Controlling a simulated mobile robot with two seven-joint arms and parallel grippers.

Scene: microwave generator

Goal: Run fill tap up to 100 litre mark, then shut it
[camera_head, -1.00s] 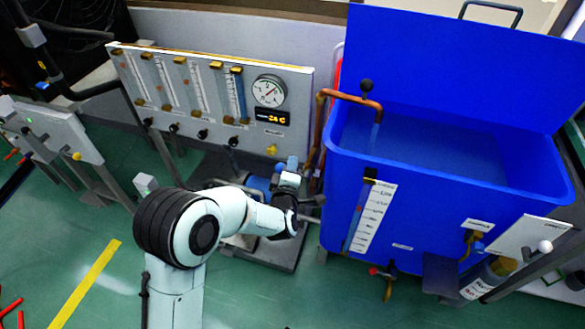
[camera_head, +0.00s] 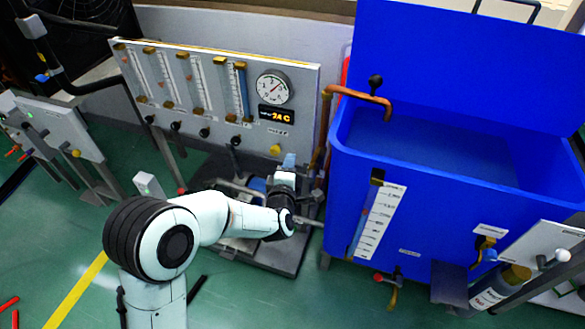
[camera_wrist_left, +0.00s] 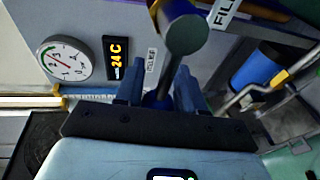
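My left gripper (camera_head: 289,161) is at the lower right of the panel, left of the blue tank (camera_head: 450,225). In the left wrist view its two blue fingers (camera_wrist_left: 158,82) stand close on either side of a lever stem with a round grey knob (camera_wrist_left: 185,33), beside a label reading FILL (camera_wrist_left: 222,12). The knob is hidden in the head view. The copper spout (camera_head: 362,97) hangs over the open tank, and I see no stream below it. The tank's level scale (camera_head: 380,222) is on its front; its marks are too small to read. My right gripper is out of view.
The panel (camera_head: 215,100) carries several flow tubes, a round dial (camera_head: 273,88) and a display (camera_head: 275,115) reading 24 C. A drain tap (camera_head: 390,280) sits low on the tank. Another stand (camera_head: 545,248) is at the right.

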